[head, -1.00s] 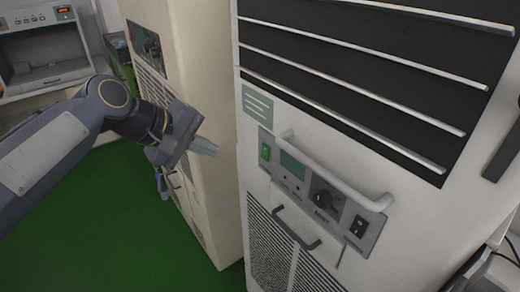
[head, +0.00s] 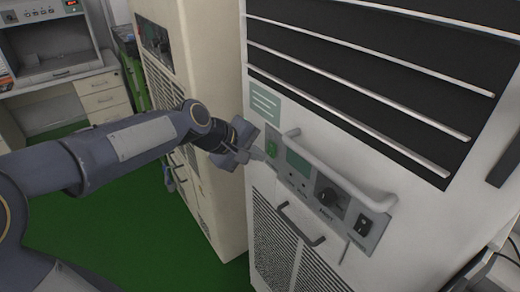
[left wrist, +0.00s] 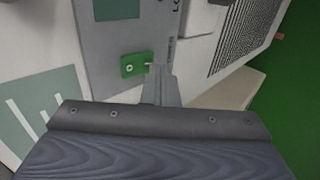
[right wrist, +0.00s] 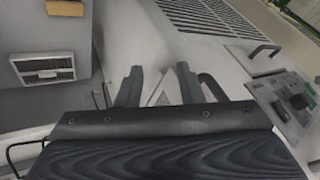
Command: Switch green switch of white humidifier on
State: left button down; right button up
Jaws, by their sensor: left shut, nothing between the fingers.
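The white humidifier (head: 300,130) stands on the right in the head view. Its grey control panel (head: 350,225) carries the green switch (head: 271,149) at its left end. My left gripper (head: 268,160) is shut and empty, its fingertips at the panel's left end beside the green switch. In the left wrist view the green switch (left wrist: 137,64) lies just left of the closed fingertips (left wrist: 160,72). Whether they touch it, I cannot tell. My right gripper (right wrist: 157,86) shows only in the right wrist view, its fingers apart and empty.
A white bar handle (head: 340,180) juts out across the panel, above a black knob (head: 329,197) and a black rocker switch (head: 362,225). A cream cabinet (head: 215,120) stands left of the humidifier. The green floor (head: 130,220) is open at the lower left.

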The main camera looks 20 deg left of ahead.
pick_arm(q)
jog(key=shift+w+d, duration=0.25)
jog(key=shift+w, duration=0.15)
jog(key=shift+w+f, duration=0.1)
jog(key=shift+w, duration=0.05)
dwell(0.4)
jog(key=shift+r+p, duration=0.85)
